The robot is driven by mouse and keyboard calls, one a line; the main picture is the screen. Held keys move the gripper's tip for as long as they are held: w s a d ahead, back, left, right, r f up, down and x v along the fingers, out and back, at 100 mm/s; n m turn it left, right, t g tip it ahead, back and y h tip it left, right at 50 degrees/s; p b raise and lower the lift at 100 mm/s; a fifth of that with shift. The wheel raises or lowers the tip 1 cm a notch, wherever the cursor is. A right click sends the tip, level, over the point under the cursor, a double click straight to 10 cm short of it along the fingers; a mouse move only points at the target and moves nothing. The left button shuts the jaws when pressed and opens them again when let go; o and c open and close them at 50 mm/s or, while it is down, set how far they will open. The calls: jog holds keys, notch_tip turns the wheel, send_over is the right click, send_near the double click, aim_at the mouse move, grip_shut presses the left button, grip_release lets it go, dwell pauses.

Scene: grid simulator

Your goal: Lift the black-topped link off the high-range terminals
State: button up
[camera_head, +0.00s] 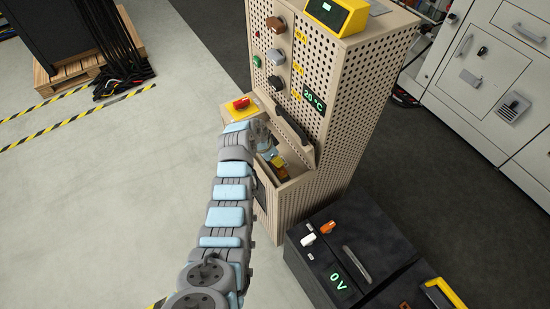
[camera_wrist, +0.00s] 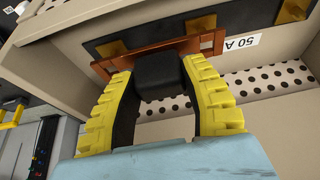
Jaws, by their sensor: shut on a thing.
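In the wrist view, my gripper (camera_wrist: 157,70) has its yellow, ridged fingers closed on the two sides of a black block. This block is the black top of the link (camera_wrist: 160,78), and its copper-coloured bar (camera_wrist: 113,68) runs crosswise behind the fingertips. The bar lies in front of a black strip with brass-coloured terminals (camera_wrist: 291,10); I cannot tell whether it touches them. A white label reading "50 A" (camera_wrist: 241,42) sits beside the bar's right end. In the head view, my arm reaches into the recess of the beige cabinet, and the link is not clear there.
The perforated beige cabinet (camera_head: 345,120) has knobs and a "20 °C" display (camera_head: 314,101). A red button on a yellow base (camera_head: 241,105) is close to my arm. A black box with a "0 V" display (camera_head: 338,281) stands at the lower right.

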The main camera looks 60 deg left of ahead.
jog(key=shift+r, duration=0.4)
jog(key=shift+a+r+p, duration=0.1)
jog(key=shift+r+p, duration=0.95)
jog(key=shift+r, duration=1.5)
